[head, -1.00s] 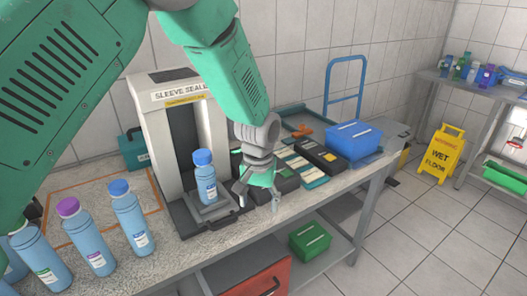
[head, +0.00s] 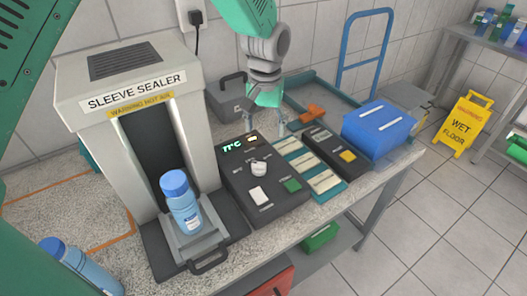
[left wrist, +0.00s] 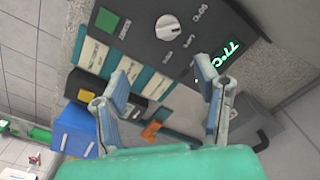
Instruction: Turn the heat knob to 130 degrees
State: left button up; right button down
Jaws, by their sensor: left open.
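The heat knob (head: 258,168) is a round white dial on a dark control box (head: 235,190), beside the sleeve sealer (head: 135,85). The box has a green-lit display (head: 234,146) that seems to read 77 °C. My left gripper (head: 293,122) is open and empty, above the far right side of the box, apart from the knob. In the left wrist view the knob (left wrist: 169,27) shows beyond the spread fingertips (left wrist: 167,82), with the display (left wrist: 216,62) to its right. My right gripper is not in view.
A blue-capped bottle (head: 181,205) stands on the sealer's tray. Right of the control box are a teal rack (head: 325,182), a dark box with a yellow button (head: 347,156) and a blue bin (head: 380,125). A grey case (head: 228,98) stands behind.

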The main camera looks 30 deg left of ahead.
pick_arm(q)
send_near(257, 163)
jog(key=d+f, duration=0.1)
jog(key=f, duration=0.2)
jog(key=a+f, duration=0.1)
jog(key=f, duration=0.2)
jog(key=f+p, duration=0.1)
jog(key=f, duration=0.2)
jog(key=shift+w+a+f, duration=0.1)
jog(key=shift+a+f, duration=0.1)
jog(key=shift+a, duration=0.1)
jog(key=shift+d+f, duration=0.45)
jog(key=shift+d, duration=0.45)
jog(key=shift+a+f, duration=0.1)
jog(key=shift+a, duration=0.35)
jog(key=c, duration=1)
jog(key=shift+a, duration=0.25)
jog(key=shift+c, duration=0.7)
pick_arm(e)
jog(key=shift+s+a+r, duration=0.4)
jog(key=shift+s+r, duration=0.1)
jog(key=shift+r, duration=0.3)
